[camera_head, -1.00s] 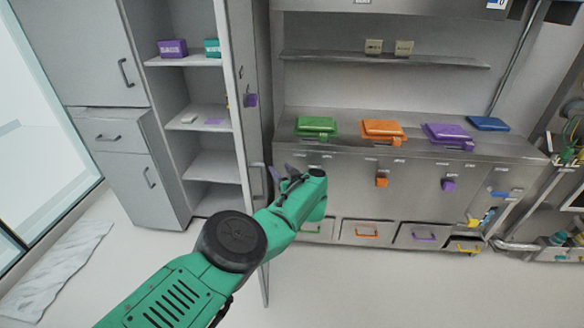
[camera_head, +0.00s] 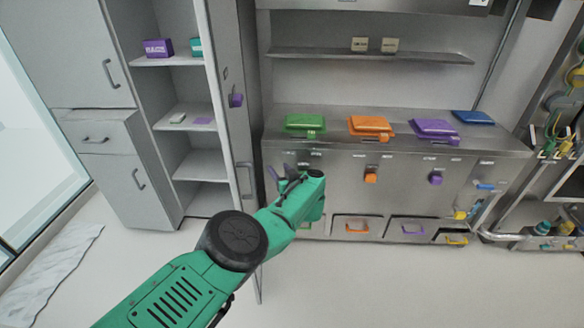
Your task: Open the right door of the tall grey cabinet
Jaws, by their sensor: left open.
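The tall grey cabinet (camera_head: 150,95) stands at the left, with open shelves showing. Its right door (camera_head: 229,125) stands swung open towards me and is seen nearly edge-on. A door handle (camera_head: 246,179) shows low on the door's right-facing side. My left arm is green and reaches in from the bottom left. My left gripper (camera_head: 280,178) is open and empty, just right of the handle with a small gap in the picture. The arm hides the lower part of the door. My right gripper is not in view.
Purple (camera_head: 158,47) and teal (camera_head: 195,47) boxes sit on a cabinet shelf. A steel counter (camera_head: 350,143) to the right bears green, orange, purple and blue lidded items. A crumpled sheet (camera_head: 50,270) lies on the floor at left. The floor at lower right is clear.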

